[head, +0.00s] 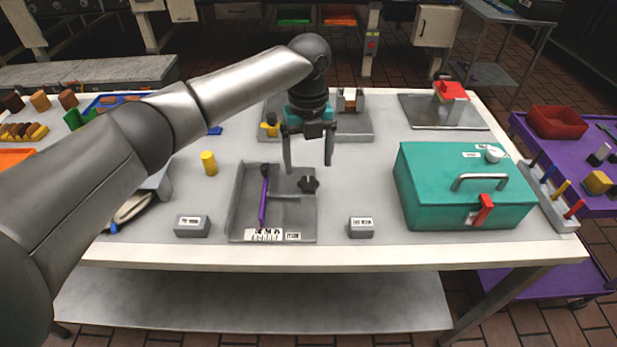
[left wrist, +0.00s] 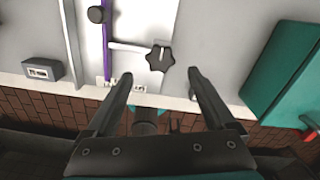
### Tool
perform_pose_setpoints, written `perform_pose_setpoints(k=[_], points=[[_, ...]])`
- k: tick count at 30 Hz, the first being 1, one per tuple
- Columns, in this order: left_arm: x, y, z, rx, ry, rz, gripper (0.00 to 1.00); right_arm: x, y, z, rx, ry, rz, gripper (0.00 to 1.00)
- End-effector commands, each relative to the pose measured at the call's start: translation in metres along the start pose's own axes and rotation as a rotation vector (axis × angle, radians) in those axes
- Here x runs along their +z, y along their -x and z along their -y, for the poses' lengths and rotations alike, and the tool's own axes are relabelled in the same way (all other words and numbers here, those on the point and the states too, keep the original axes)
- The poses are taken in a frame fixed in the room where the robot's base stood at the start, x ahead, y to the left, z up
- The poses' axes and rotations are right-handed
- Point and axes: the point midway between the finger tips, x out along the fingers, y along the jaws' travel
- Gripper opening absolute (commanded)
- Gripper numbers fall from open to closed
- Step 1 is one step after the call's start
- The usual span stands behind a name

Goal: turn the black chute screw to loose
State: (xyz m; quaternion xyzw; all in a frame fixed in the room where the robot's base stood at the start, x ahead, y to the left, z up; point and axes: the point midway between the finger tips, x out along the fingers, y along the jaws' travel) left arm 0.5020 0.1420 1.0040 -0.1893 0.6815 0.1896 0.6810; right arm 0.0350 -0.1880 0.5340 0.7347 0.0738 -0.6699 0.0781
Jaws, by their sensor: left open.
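The black chute screw (head: 308,184) is a dark lobed knob with a pale mark on top, at the right side of the grey chute tray (head: 237,208). It also shows in the left wrist view (left wrist: 159,60), ahead of and between my fingers. A purple rod with a dark knob (head: 264,195) lies in the tray left of the screw. My left gripper (head: 308,165) is open and empty, its fingers pointing down just above and behind the screw, apart from it. My right gripper is in neither view.
Small grey labelled blocks stand left (head: 192,226) and right (head: 361,227) of the tray. A teal box (head: 465,187) with a handle stands to the right. A yellow cylinder (head: 209,163) stands left of the tray. The table between tray and teal box is mostly clear.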

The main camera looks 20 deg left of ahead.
Motion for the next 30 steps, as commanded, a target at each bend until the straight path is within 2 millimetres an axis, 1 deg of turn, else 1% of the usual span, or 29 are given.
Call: perform_pose_setpoints(k=[1, 3, 6, 9, 13, 20, 23, 30], points=[[-0.001, -0.012, 0.0, 0.002, 0.0, -0.002, 0.89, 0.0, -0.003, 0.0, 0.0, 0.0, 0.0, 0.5], [-0.001, -0.025, 0.0, 0.003, -0.001, -0.001, 0.89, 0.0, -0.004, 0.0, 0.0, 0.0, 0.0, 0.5], [0.0, -0.038, 0.0, 0.001, -0.001, 0.0, 0.89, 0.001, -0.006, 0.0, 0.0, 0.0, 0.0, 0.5], [0.0, -0.047, 0.0, 0.001, -0.001, 0.0, 0.89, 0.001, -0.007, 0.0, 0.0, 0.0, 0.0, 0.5], [0.0, -0.051, 0.0, 0.0, -0.001, 0.001, 0.89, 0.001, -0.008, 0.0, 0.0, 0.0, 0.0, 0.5], [0.0, -0.052, 0.0, 0.0, -0.001, 0.001, 0.89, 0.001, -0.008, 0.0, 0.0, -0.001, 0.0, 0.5], [0.0, -0.052, 0.0, 0.0, -0.001, 0.001, 0.8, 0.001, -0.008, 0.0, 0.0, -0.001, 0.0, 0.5], [0.0, -0.051, 0.0, 0.0, -0.001, 0.001, 0.53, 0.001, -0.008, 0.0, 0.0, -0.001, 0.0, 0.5]])
